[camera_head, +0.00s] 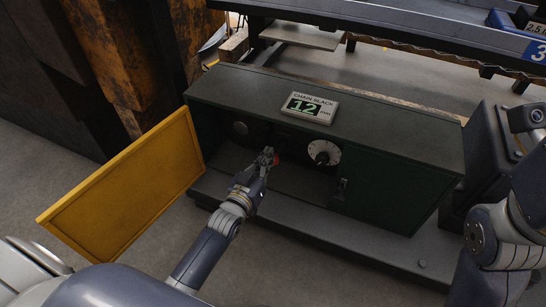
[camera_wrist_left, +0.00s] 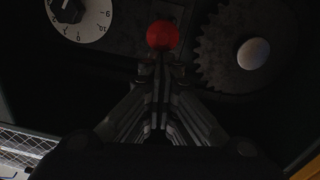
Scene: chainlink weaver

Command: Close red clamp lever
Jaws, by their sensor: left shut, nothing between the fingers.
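The red ball knob of the clamp lever (camera_wrist_left: 162,36) shows at the top centre of the left wrist view, just beyond my left fingertips. In the head view only a small bit of the red knob (camera_head: 276,160) shows beside the fingers, inside the green cabinet. My left gripper (camera_head: 266,156) reaches into the open cabinet and is shut with nothing in it. In the left wrist view its fingers (camera_wrist_left: 161,75) are together just below the knob. I cannot tell whether they touch it. The lever's shaft is mostly hidden. My right gripper is not in view.
The green cabinet (camera_head: 400,185) has a yellow door (camera_head: 135,185) swung open to the left. A white dial (camera_head: 323,153) sits right of the knob. A display (camera_head: 309,107) on top reads 12. A toothed gear (camera_wrist_left: 222,45) shows in the left wrist view.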

